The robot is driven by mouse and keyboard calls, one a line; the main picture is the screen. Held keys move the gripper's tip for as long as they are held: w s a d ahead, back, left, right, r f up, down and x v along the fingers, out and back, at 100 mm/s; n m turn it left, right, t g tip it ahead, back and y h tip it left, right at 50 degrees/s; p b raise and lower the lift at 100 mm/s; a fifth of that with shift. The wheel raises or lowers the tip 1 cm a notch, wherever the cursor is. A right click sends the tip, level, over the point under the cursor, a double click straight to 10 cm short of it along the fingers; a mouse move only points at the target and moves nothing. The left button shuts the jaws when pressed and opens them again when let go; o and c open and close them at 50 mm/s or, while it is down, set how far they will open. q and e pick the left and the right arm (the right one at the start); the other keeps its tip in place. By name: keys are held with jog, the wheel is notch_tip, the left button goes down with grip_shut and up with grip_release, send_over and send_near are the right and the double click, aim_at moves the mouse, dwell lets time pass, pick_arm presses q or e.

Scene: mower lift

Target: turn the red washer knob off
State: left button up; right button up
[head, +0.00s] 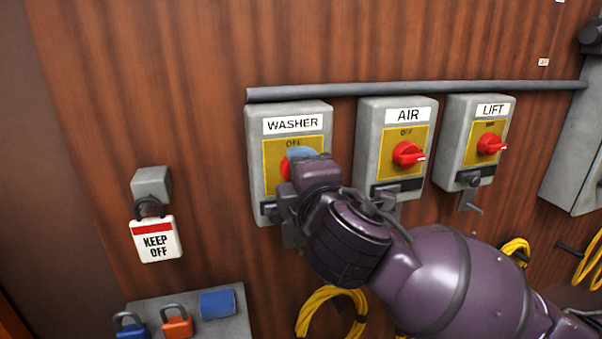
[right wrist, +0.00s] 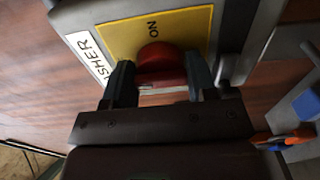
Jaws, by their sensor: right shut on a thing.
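The red washer knob (head: 285,167) sits on a yellow plate in the grey box (head: 258,111) labelled WASHER. In the head view my right gripper (head: 301,153) and arm cover most of the knob. In the right wrist view the knob (right wrist: 160,62) lies between the two fingers of my right gripper (right wrist: 158,82), which is shut on it. The word ON shows on the plate beside the knob there. The knob's pointer is hidden, so its exact setting cannot be told. My left gripper is not in view.
The AIR box (head: 366,134) and LIFT box (head: 457,125) with red knobs stand to the right, under a grey pipe (head: 420,88). Yellow hoses (head: 318,305) hang lower down.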

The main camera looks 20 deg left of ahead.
jog(key=o, duration=0.9)
jog(key=b+v, duration=0.2)
jog(key=v, duration=0.9)
jog(key=shift+w, duration=0.1)
